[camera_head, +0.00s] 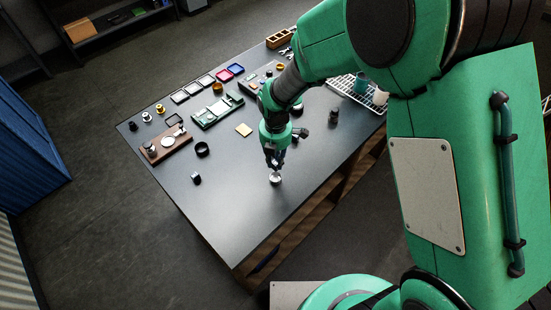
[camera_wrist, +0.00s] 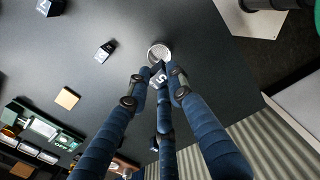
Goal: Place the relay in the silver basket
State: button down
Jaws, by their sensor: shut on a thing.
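The relay (camera_wrist: 158,78), a small dark block with a pale marked face, is between the fingertips of my gripper (camera_wrist: 160,84), which is shut on it. The silver basket (camera_wrist: 159,52), a small round metal cup, is just beyond the fingertips in the wrist view. The relay overlaps its near rim in the picture; I cannot tell whether they touch. In the head view my gripper (camera_head: 274,162) points down right above the silver basket (camera_head: 275,179), near the table's right front edge.
The dark table (camera_head: 230,225) is clear around the basket. A small black block (camera_head: 196,178) stands to the left. A wooden board with parts (camera_head: 168,147), a green board (camera_head: 217,110) and a yellow square (camera_head: 243,130) lie farther back. A wire rack (camera_head: 345,88) is at right.

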aim_at(276, 168)
jog(key=shift+f+b, duration=1.4)
jog(key=shift+f, duration=1.3)
jog(key=c, duration=1.5)
grip_release()
jog(key=shift+r, duration=0.1)
jog(key=shift+r+p, duration=2.1)
jog(key=shift+r, duration=1.35)
